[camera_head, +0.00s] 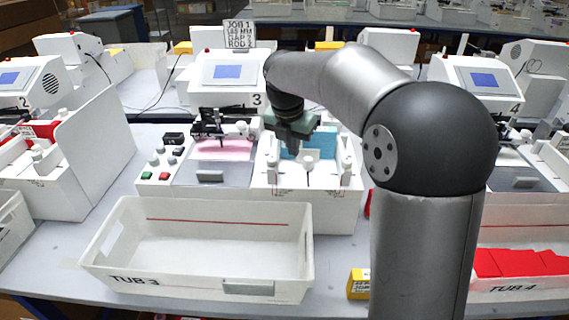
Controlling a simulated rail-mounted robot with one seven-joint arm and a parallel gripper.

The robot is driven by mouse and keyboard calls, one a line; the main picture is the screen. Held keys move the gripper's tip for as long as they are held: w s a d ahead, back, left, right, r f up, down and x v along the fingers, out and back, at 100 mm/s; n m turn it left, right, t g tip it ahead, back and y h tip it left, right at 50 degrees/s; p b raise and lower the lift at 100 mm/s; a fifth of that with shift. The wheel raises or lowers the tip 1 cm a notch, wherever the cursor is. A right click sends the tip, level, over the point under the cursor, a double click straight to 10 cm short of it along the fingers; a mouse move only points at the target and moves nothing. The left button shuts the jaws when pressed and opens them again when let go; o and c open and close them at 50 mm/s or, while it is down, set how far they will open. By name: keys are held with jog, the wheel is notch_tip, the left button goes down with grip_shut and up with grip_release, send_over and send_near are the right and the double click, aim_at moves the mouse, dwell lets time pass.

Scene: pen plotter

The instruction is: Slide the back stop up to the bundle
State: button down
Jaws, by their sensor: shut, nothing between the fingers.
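Station 3's white machine (222,72) stands at the middle back. A bright blue stack (325,139), which looks like the bundle, sits upright in the white bay at its front right. A small white piece on a dark stem (309,157) stands just in front of the blue; it may be the back stop, but I cannot be sure. My gripper (293,151) points down at the blue stack's left front, close beside the white piece. It is shut and empty. Whether it touches either is too small to tell. My gripper and wrist hide part of the blue stack.
An empty white tub marked TUB 3 (122,279) stands in front. Knobs and buttons (164,160) are at the left of the bay, beside a pink sheet (223,149) under the plotter head. White knobs flank the bay. A yellow box (358,284) lies right of the tub.

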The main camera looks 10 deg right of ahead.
aim_at(308, 160)
jog(key=p+x, duration=0.1)
jog(key=x, duration=0.8)
jog(key=shift+d, duration=0.1)
jog(key=w+d, duration=0.1)
jog(key=w+p, duration=0.1)
jog(key=shift+w+d+f, duration=0.35)
jog(key=shift+w+d, duration=0.05)
jog(key=shift+w+d+f, duration=0.1)
jog(key=shift+w+d, duration=0.2)
jog(key=shift+w, duration=0.1)
